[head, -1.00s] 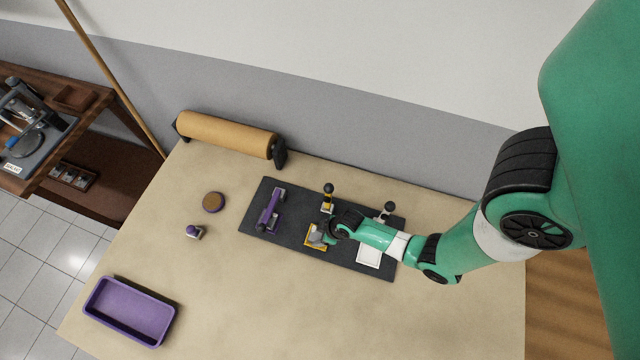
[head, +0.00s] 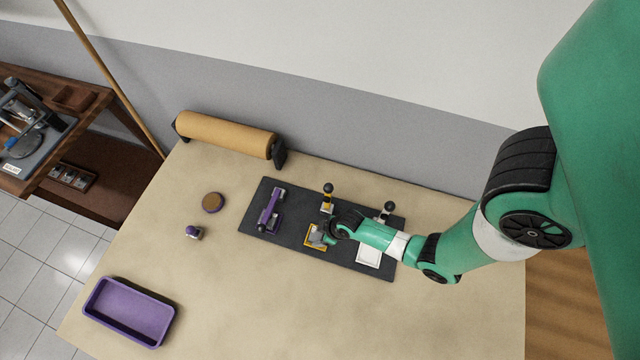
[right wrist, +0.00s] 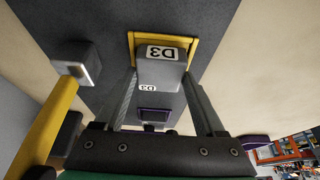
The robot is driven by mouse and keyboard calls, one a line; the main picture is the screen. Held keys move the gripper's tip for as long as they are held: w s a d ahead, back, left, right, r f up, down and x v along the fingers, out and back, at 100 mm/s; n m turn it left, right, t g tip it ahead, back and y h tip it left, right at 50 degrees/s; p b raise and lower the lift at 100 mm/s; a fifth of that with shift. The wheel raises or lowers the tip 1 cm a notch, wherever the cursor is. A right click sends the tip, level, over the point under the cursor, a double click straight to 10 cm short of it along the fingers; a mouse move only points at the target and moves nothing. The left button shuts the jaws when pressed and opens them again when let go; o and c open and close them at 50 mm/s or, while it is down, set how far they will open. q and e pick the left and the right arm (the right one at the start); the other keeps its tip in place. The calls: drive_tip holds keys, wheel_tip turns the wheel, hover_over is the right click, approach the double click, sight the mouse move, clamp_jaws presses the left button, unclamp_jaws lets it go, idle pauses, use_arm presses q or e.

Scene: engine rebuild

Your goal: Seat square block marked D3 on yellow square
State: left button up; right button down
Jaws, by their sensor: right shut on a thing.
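The grey square block marked D3 (right wrist: 160,70) is between the fingers of my right gripper (right wrist: 160,95) in the right wrist view. The yellow square (right wrist: 192,42) is a frame on the dark mat. In the wrist view the block overlaps the frame, and I cannot tell whether it sits fully down in it. In the head view my right gripper (head: 328,237) is at the yellow square (head: 312,246), and the block (head: 317,237) shows small and partly covered. My left gripper is not in view.
The dark mat (head: 290,235) also bears a purple clamp (head: 270,211), a yellow clamp (head: 327,200) and a white square (head: 369,253). A purple tray (head: 128,339) stands front left. A round brown piece (head: 213,202) and small purple-topped piece (head: 194,232) lie left of the mat.

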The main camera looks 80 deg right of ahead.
drive_tip(key=shift+f, duration=0.15)
idle(0.5)
unclamp_jaws()
drive_tip(key=p+v, duration=0.6)
drive_tip(key=v, duration=0.5)
drive_tip(key=shift+r, duration=0.25)
drive_tip(key=shift+s, duration=0.15)
